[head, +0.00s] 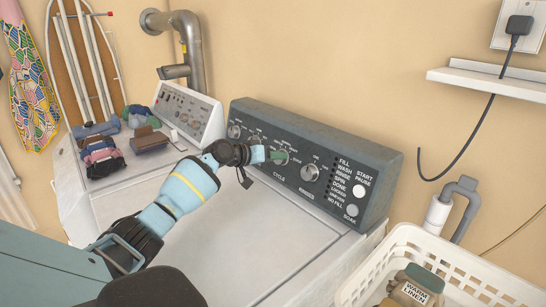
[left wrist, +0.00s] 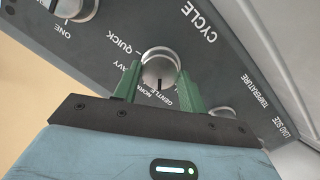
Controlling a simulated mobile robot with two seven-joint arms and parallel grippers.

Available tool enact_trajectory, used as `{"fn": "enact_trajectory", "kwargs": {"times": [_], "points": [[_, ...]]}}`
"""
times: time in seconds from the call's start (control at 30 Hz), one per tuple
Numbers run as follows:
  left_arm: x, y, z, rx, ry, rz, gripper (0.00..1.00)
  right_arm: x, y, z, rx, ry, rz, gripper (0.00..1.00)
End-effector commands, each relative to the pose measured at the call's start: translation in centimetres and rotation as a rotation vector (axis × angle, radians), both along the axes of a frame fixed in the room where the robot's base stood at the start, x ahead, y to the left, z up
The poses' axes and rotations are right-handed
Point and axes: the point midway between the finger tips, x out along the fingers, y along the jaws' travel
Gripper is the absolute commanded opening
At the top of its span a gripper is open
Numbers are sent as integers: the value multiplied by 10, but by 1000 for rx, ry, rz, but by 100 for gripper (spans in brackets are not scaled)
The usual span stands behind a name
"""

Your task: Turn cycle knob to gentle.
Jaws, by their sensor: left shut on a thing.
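The cycle knob (head: 283,157) is a round silver dial on the dark washer panel, above the word CYCLE. My left gripper (head: 270,156) is at it and partly hides it in the head view. In the left wrist view the knob (left wrist: 159,66) sits between the two green fingers of my left gripper (left wrist: 158,85), which is shut on it. The knob's dark mark points down in that picture, near the words NORMAL and GENTLE. The fingers hide parts of the lettering, so I cannot tell the exact setting. My right gripper is out of view.
Another large knob (head: 310,173) and the start button (head: 359,191) are right of the cycle knob. The washer lid (head: 215,235) is clear. A white basket (head: 430,245) stands at lower right. Folded cloths (head: 100,155) lie on the machine at left.

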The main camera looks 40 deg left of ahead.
Motion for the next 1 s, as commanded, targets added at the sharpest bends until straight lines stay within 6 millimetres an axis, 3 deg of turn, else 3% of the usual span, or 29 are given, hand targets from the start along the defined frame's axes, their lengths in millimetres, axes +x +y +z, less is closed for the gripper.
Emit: {"fn": "enact_trajectory", "kwargs": {"times": [0.37, 0.4, 0.57, 1.0], "points": [[0, 0, -1, -6, 2, 1, 19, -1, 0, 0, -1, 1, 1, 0], [0, 0, -1, -6, 2, 1, 43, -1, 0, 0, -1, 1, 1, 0], [0, 0, 0, -5, 1, 0, 64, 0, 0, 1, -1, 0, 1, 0], [-8, 3, 2, -3, 2, 3, 64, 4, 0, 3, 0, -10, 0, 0]]}}
